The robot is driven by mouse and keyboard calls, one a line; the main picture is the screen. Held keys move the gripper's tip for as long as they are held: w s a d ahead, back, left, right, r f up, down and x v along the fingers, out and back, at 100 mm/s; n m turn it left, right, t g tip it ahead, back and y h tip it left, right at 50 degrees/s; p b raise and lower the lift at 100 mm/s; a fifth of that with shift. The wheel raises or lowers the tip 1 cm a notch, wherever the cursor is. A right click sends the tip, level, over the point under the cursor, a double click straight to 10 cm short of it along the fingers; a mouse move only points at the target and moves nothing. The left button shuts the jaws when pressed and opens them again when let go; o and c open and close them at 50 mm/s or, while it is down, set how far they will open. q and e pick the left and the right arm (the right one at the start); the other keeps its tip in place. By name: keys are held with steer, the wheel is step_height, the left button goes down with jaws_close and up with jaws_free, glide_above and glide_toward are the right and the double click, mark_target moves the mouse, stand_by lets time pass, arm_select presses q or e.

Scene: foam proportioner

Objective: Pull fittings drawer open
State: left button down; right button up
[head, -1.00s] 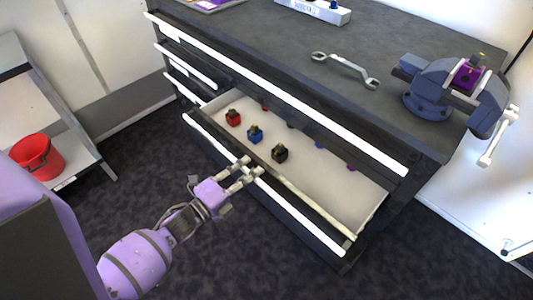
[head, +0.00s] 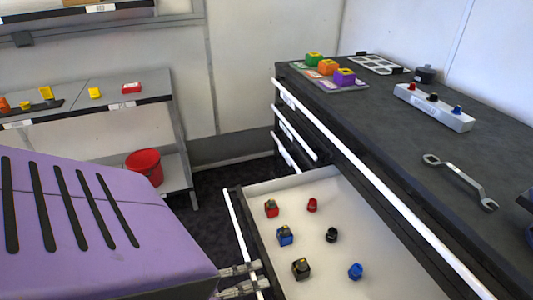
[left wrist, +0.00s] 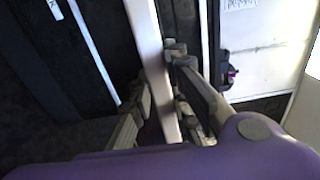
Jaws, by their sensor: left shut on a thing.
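The fittings drawer (head: 290,196) stands pulled out of the dark cabinet, its pale floor bare around several small fittings. Red (head: 271,208), blue (head: 285,235) and black (head: 301,268) fittings with yellowish parts sit near its front. Plain red (head: 312,205), black (head: 332,235) and blue (head: 355,271) ones sit behind them. A long white handle bar (head: 238,235) runs along the drawer front. My left gripper (head: 258,276) is shut on this bar, partly hidden by my purple arm. In the left wrist view the white bar (left wrist: 155,60) passes between its fingers. My right gripper is not in view.
The worktop holds a wrench (head: 461,181), a grey block with coloured parts (head: 434,107) and a tray of blocks (head: 330,80). A red bucket (head: 145,166) stands on the left shelf unit.

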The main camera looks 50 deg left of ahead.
arm_select(q)
steer(key=shift+s+a, duration=0.1)
steer(key=shift+s, duration=0.05)
steer(key=c, duration=1.6)
jaws_free()
steer(key=shift+c, duration=0.2)
steer(key=v, duration=1.2)
